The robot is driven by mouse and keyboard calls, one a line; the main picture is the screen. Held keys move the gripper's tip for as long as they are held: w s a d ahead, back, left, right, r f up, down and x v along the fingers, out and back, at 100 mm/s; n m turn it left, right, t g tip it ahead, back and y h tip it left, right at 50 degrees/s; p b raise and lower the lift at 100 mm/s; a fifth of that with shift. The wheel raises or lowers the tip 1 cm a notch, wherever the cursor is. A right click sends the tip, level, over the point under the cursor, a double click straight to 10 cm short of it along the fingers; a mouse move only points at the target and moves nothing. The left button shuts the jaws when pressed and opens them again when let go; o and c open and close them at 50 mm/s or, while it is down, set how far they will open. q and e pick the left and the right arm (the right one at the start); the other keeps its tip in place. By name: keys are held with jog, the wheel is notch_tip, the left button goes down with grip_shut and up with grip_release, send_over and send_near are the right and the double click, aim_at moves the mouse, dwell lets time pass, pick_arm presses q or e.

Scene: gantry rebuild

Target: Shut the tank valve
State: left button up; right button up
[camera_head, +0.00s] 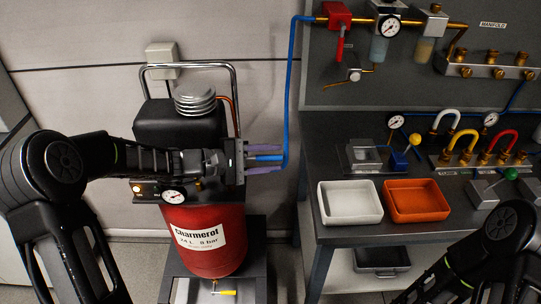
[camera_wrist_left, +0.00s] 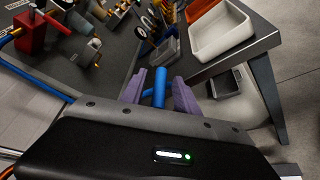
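The red tank (camera_head: 207,240) of the compressor stands left of the bench, with a gauge (camera_head: 173,196) above it. My left gripper (camera_head: 266,158) is at the tank's upper right, its purple fingers apart above and below a blue tube end (camera_head: 268,158). In the left wrist view the blue piece (camera_wrist_left: 160,88) lies between the fingers of the left gripper (camera_wrist_left: 160,92), with small gaps showing. The tank's outlet is hidden behind my gripper, so I cannot see a valve handle there. A yellow-handled cock (camera_head: 226,292) shows under the tank. My right gripper is out of view.
A blue hose (camera_head: 292,90) runs up to a red lever valve (camera_head: 337,18) on the panel. The bench holds a white tray (camera_head: 350,220), an orange tray (camera_head: 443,212) and a manifold rack. Open floor shows between the tank stand and the bench.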

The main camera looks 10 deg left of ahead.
pick_arm(q)
jog(key=shift+c, duration=0.3)
grip_shut()
dwell(1.1)
